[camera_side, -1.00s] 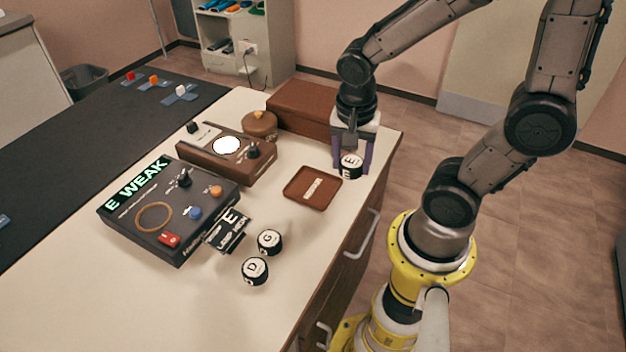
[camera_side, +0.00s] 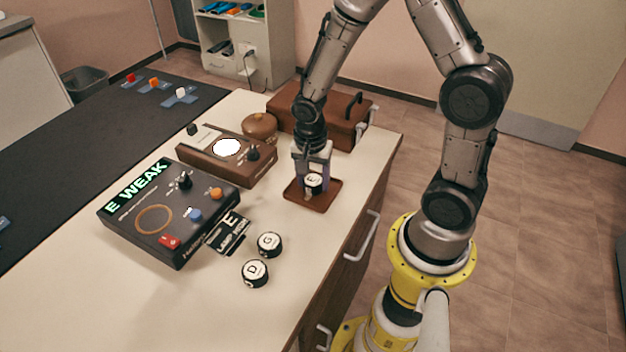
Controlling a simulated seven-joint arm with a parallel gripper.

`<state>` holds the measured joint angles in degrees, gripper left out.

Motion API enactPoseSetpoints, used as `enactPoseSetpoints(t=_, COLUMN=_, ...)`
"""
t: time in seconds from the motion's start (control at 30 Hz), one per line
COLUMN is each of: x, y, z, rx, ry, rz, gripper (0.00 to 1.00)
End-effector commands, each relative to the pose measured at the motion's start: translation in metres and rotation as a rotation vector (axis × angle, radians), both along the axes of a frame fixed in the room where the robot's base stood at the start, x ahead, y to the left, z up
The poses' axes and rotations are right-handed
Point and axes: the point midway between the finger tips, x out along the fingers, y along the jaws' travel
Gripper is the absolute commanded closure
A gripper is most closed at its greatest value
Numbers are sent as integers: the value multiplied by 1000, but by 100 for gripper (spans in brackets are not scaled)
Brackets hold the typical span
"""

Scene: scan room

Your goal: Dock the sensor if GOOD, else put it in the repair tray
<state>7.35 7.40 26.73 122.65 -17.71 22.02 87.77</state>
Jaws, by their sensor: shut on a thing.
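My gripper (camera_side: 313,184) is shut on the sensor marked E (camera_side: 314,181), a black puck with a white top. It holds it over the brown repair tray (camera_side: 325,204); I cannot tell whether the puck touches the tray floor. The dark tester box (camera_side: 135,227) shows "E WEAK" on its green-lit display (camera_side: 138,187). A black card marked E (camera_side: 228,232) lies at the tester's right side. Two more sensors, G (camera_side: 270,244) and D (camera_side: 255,272), stand on the table in front of it. I cannot make out a dock for certain.
A brown device with a lit white disc (camera_side: 227,147) and a round brown lidded pot (camera_side: 259,126) stand behind the tester. A brown case with a dark handle (camera_side: 320,112) is at the back right. The front of the pale table (camera_side: 190,305) is clear.

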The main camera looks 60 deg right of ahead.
Motion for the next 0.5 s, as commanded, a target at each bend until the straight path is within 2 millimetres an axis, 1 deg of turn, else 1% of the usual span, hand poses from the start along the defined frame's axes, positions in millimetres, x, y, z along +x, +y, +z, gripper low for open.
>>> enactPoseSetpoints(t=0.07, x=0, y=0, z=-4, rx=0, ry=-1, rz=0, gripper=100)
enactPoseSetpoints(t=0.43, x=0, y=0, z=-7, rx=0, ry=-1, rz=0, gripper=100)
enactPoseSetpoints(t=0.47, x=0, y=0, z=-8, rx=0, ry=-1, rz=0, gripper=38)
enactPoseSetpoints(t=0.5, x=0, y=0, z=-7, rx=0, ry=-1, rz=0, gripper=31)
